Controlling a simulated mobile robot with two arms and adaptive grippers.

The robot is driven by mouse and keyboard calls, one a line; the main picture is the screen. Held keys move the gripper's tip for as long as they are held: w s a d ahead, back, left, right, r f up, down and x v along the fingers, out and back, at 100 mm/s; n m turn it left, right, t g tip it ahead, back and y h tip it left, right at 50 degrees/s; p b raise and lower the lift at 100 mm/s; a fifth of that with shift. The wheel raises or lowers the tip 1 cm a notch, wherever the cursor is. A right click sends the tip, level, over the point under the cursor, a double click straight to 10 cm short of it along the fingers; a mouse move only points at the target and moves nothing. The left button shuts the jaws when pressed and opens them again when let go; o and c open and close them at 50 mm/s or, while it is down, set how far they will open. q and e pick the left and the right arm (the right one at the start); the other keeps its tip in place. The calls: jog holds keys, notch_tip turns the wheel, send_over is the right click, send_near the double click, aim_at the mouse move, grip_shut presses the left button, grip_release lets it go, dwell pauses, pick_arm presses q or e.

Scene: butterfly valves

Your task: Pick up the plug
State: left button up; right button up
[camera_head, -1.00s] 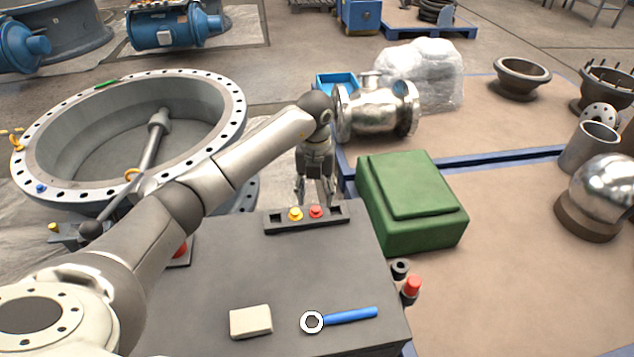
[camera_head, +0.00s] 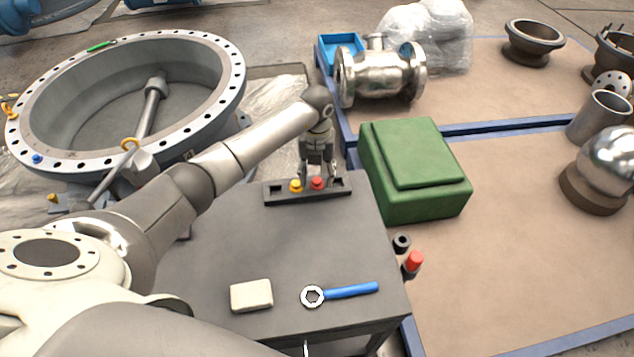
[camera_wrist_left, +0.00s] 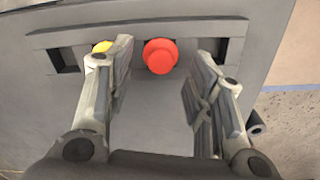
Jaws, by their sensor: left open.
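A red plug (camera_head: 318,183) and a yellow plug (camera_head: 296,186) stand side by side in a dark holder (camera_head: 270,198) at the far edge of a grey table. I cannot tell from the picture which one the task means. My left gripper (camera_head: 318,174) is open and empty, pointing down over the holder around the red plug. In the left wrist view, the red plug (camera_wrist_left: 161,56) shows between the open fingers (camera_wrist_left: 160,72), apart from both. The yellow plug (camera_wrist_left: 102,47) is partly hidden behind the left finger. My right gripper is not in view.
A pale block (camera_head: 251,296) and a blue-handled ring wrench (camera_head: 340,293) lie on the grey table (camera_head: 230,240). A green box (camera_head: 415,175) stands close on the right. A red-topped part (camera_head: 413,260) and a black ring (camera_head: 401,243) are beside the table.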

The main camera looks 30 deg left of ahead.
pick_arm(q)
jog(key=shift+f, duration=0.9)
jog(key=shift+c, duration=0.2)
jog(key=c, duration=0.8)
jog(key=shift+r, duration=0.15)
